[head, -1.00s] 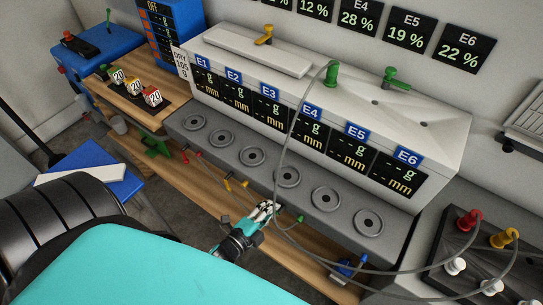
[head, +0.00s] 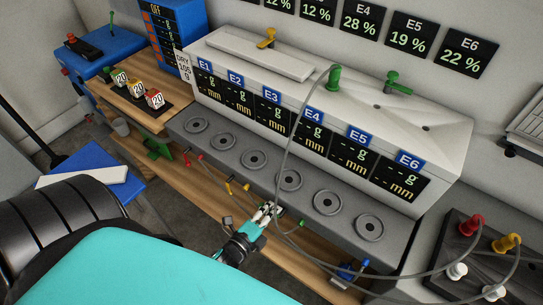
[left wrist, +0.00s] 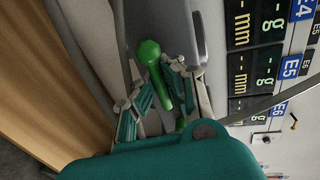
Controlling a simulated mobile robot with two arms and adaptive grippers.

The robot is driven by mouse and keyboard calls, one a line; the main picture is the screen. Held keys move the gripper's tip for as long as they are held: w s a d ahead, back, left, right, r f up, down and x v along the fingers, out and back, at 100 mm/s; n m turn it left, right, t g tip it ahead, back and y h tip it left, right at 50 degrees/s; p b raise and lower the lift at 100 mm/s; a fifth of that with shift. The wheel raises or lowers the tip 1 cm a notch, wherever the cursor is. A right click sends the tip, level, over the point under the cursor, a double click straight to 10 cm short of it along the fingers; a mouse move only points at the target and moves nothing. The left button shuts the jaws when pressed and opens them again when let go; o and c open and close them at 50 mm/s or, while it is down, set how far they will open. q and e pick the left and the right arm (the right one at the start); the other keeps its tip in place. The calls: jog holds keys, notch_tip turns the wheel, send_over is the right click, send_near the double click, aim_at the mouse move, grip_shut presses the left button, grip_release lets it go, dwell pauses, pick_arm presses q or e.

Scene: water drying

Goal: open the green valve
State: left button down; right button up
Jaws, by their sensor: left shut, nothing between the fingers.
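The green valve shows in the head view as a small green lever (head: 299,224) below the front edge of the grey bench. In the left wrist view its rounded green handle (left wrist: 152,60) lies close to the fingers, and its lower part is partly hidden. My left gripper (head: 268,211) is just left of the lever in the head view. Its teal and grey fingers also show in the left wrist view (left wrist: 158,95). It is shut with nothing held; whether it touches the handle I cannot tell. My right gripper is not in view.
Red (head: 195,158), yellow (head: 238,186) and blue (head: 352,269) handles sit along the same front. A grey cable (head: 283,165) hangs close to my gripper. A wooden shelf (head: 205,196) runs below.

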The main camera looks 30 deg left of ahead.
pick_arm(q)
jog(key=c, duration=2)
grip_release()
jog(key=shift+s+f, duration=0.1)
jog(key=shift+f, duration=0.05)
jog(key=o, duration=0.3)
jog(key=shift+o, duration=0.2)
jog(key=s+r, duration=0.2)
jog(key=s, duration=0.9)
jog(key=shift+s+a+r, duration=0.15)
jog(key=shift+s+r, duration=0.15)
jog(key=shift+s, duration=0.1)
